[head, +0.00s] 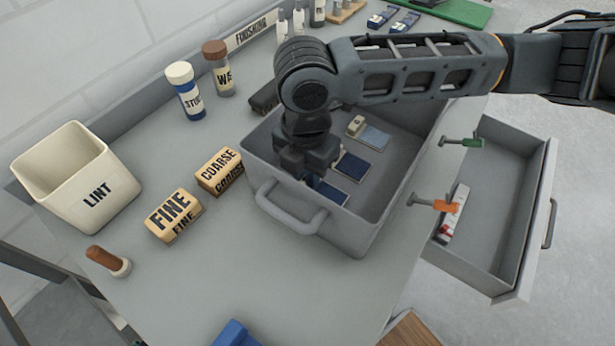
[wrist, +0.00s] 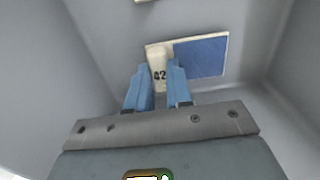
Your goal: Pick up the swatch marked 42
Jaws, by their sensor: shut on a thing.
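The swatch marked 42 (wrist: 202,57) is a blue cloth panel on a cream card with a cream tab reading 42. My gripper (wrist: 158,70) has its blue fingers shut on either side of that tab in the wrist view. In the head view, my gripper (head: 312,180) reaches down inside the grey bin (head: 360,237), at its near left part. The held swatch (head: 331,193) shows beside the fingers; its tab is hidden there. I cannot tell whether the swatch touches the bin floor.
FINE (head: 172,215) and COARSE (head: 219,171) blocks and a LINT container (head: 77,178) stand left. An open drawer (head: 500,215) is at right. The bin walls surround my gripper.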

